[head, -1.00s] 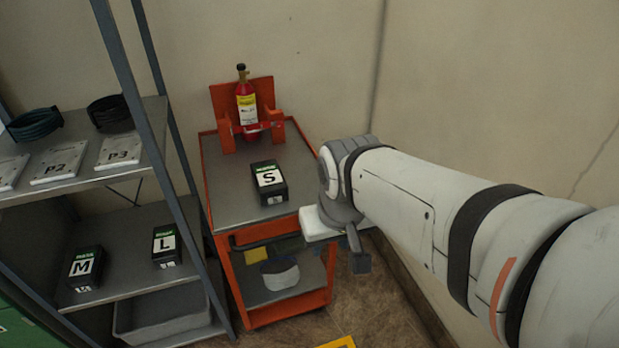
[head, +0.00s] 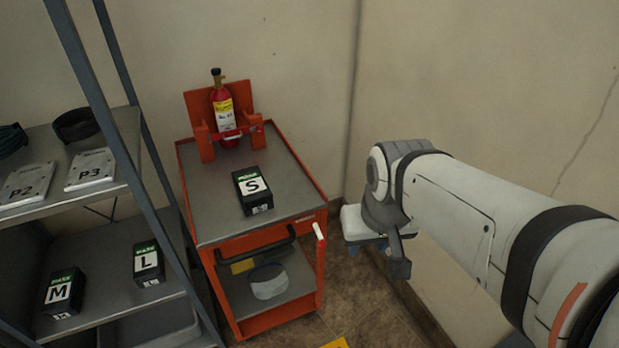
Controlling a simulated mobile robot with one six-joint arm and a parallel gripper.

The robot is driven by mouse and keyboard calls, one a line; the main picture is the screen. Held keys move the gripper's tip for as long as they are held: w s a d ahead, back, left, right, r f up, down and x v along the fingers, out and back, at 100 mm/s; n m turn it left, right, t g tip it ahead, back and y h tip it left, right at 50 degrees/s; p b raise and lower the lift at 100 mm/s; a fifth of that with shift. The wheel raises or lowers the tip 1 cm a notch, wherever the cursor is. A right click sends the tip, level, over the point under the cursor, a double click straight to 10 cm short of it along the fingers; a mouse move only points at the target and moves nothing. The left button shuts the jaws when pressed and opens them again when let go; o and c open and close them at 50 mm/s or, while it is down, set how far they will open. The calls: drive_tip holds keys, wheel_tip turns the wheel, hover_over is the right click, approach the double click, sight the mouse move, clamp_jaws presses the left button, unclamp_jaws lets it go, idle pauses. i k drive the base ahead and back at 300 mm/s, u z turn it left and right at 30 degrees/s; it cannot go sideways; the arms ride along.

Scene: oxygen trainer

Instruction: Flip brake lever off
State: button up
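An orange cart (head: 196,215) with grey shelves stands against the wall corner. A small lever with a white grip (head: 319,231) sticks up at the cart's front right corner, beside the dark push handle (head: 262,248); I take it to be the brake lever. My gripper (head: 385,262) hangs to the right of the lever, apart from it, over the floor. Its fingers are mostly hidden behind the wrist, so I cannot tell whether it is open or shut.
A black box marked S (head: 252,190) and a red cylinder (head: 227,112) in an orange holder are on the cart's top. A grey shelf rack (head: 95,262) with boxes and plates stands close at left. The wall is close at right.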

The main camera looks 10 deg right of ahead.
sight(322, 242)
drive_tip(key=u, duration=0.05)
drive_tip(key=i, duration=0.55)
drive_tip(key=u, duration=1.15)
drive_tip(key=k, duration=1.15)
drive_tip(key=z, duration=0.55)
drive_tip(key=i, duration=1)
drive_tip(key=u, duration=0.3)
